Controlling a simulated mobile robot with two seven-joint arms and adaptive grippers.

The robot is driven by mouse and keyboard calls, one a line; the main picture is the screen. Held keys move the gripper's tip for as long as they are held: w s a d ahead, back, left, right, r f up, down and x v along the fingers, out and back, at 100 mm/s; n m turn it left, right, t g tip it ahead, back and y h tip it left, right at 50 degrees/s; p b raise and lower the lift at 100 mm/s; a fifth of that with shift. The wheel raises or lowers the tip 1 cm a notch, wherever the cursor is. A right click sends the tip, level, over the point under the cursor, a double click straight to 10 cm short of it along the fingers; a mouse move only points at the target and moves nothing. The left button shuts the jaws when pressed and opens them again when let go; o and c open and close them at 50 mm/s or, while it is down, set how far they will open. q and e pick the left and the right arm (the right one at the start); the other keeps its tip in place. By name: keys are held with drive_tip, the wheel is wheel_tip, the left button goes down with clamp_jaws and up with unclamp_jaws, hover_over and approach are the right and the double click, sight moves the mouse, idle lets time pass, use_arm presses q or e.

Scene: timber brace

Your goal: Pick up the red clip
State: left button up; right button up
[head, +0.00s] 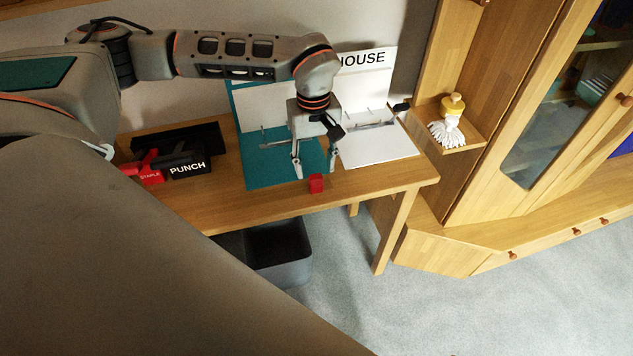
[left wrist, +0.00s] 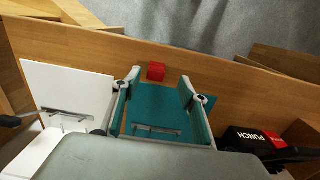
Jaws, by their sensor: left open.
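The red clip (head: 316,184) is a small red block on the wooden table, close to its front edge and just off the teal folder (head: 262,174). In the left wrist view the red clip (left wrist: 156,71) shows between and slightly beyond my fingertips. My left gripper (head: 314,174) points down, open and empty, with its fingers over the folder side of the clip. The left gripper (left wrist: 159,79) also shows open in the left wrist view. I cannot tell the exact height of the fingertips above the table. My right gripper is not in view.
A white folder (head: 385,152) lies open at the right of the table (head: 240,208). A black punch (head: 188,165) and a red stapler (head: 148,175) stand at the left. A dark bin (head: 280,250) is below the table. A brush (head: 448,128) stands on a shelf at right.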

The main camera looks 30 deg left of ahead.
sight(316, 176)
use_arm(q)
drive_tip(key=shift+w+a+f, duration=0.1)
drive_tip(key=shift+a+f, duration=0.1)
drive_tip(key=shift+a, duration=0.2)
drive_tip(key=shift+f, duration=0.9)
drive_tip(key=shift+w+d+f+b, duration=0.15)
drive_tip(key=shift+w+f, duration=0.1)
drive_tip(key=shift+f, duration=1.1)
drive_tip(key=shift+w+a+f+b, duration=0.15)
drive_tip(key=shift+w+f, duration=0.1)
drive_tip(key=shift+f, duration=1.1)
drive_tip(key=shift+d, duration=0.15)
drive_tip(key=c, duration=1)
